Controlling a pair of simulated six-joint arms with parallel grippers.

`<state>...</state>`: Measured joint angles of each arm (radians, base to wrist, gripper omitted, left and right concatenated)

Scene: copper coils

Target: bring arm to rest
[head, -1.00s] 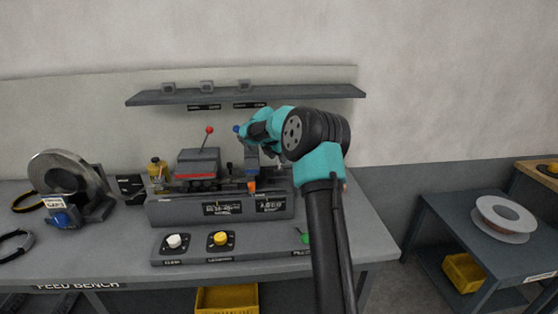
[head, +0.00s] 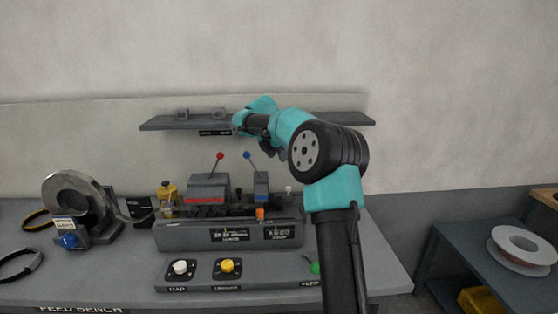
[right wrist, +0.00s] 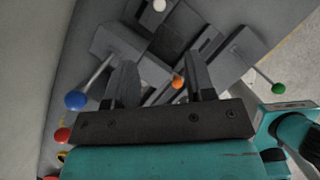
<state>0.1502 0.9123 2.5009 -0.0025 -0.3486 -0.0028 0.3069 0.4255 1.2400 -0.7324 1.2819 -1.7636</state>
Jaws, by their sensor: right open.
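My right arm rises from the bottom of the head view and reaches over the feed bench (head: 385,262). Its wrist end overlaps the wall shelf (head: 345,120), above the bench machine (head: 190,236). In the right wrist view my right gripper (right wrist: 160,70) is open, its two dark fingers wide apart with nothing held between them. An orange knob (right wrist: 178,83) shows beyond and between the fingers. The blue-knobbed lever (head: 247,155) and red-knobbed lever (head: 220,155) stand below the gripper, apart from it. My left gripper is not in view.
A coil on a stand (head: 77,205) sits at the bench's left. A panel with a white button (head: 180,267) and yellow button (head: 227,265) lies in front of the machine. A green knob (head: 314,268) is beside my arm. A spool (head: 522,246) lies on the right table.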

